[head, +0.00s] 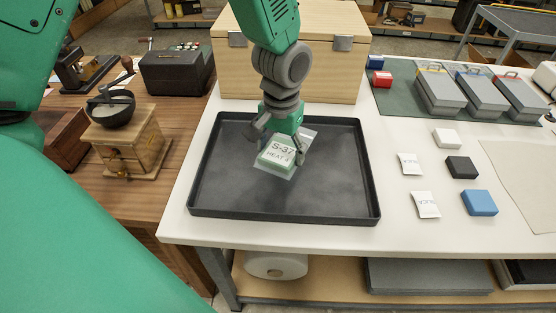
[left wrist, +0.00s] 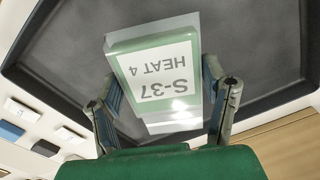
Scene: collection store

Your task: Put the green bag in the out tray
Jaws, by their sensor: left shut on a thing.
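The green bag (head: 278,158) is a clear pouch with a green-edged white label reading "S-37 HEAT 4". It is over the dark grey out tray (head: 220,204), near the tray's middle; I cannot tell whether it touches the tray floor. My left gripper (head: 281,150) comes down from above with its fingers on either side of the bag, shut on it. In the left wrist view the bag (left wrist: 160,72) sits between the two fingertips, with the tray (left wrist: 264,50) behind it. My right gripper is not in view.
A wooden box (head: 332,75) stands right behind the tray. To the right lie small white packets (head: 424,204), a black block (head: 461,167) and a blue block (head: 479,202). Grey boxes (head: 438,92) lie on a green mat. A wooden grinder (head: 125,140) stands left of the tray.

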